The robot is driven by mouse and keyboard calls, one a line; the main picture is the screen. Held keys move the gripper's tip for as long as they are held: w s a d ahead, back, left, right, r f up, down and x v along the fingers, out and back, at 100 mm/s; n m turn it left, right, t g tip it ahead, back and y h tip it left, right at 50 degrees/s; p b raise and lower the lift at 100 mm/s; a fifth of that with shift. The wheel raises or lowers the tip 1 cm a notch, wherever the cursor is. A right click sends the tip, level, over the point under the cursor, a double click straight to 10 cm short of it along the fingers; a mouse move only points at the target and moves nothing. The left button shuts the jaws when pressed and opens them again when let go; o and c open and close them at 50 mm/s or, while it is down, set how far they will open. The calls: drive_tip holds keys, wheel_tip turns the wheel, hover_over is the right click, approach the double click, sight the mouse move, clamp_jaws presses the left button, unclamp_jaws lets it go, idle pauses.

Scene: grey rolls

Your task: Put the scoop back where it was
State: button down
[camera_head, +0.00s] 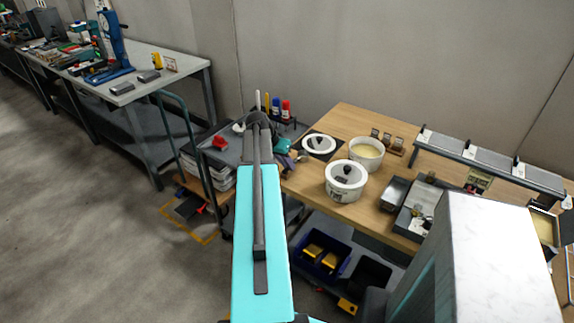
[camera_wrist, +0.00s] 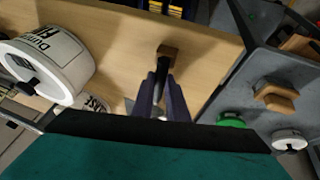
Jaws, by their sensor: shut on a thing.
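My gripper (camera_wrist: 163,100) is shut on the scoop (camera_wrist: 168,50). In the wrist view the scoop's dark handle runs up from between the fingertips to a brown wooden end; a small grey metal part shows beside the fingers. In the head view my gripper (camera_head: 286,161) is at the left end of the wooden table (camera_head: 345,119), and the scoop is too small to make out clearly. A white pot (camera_head: 367,150) with cream-coloured contents stands open on the table. A lidded white pot (camera_head: 345,181) stands in front of it; a labelled white pot (camera_wrist: 62,62) shows in the wrist view.
A round lid (camera_head: 319,144) lies on a dark mat left of the open pot. Grey trays (camera_head: 411,205) and a raised shelf (camera_head: 490,163) occupy the table's right side. A grey cart (camera_head: 230,145) with pens stands left of the table. Bare wood lies between gripper and pots.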

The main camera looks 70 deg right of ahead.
drive_tip(key=c, duration=1.7)
unclamp_jaws()
drive_tip(key=shift+c, duration=0.2)
drive_tip(key=shift+r, duration=0.2)
drive_tip(key=b+v, duration=0.2)
drive_tip(key=v, duration=0.9)
drive_tip(key=shift+a+r, duration=0.2)
drive_tip(key=shift+r, duration=0.15)
drive_tip(key=shift+w, duration=0.1)
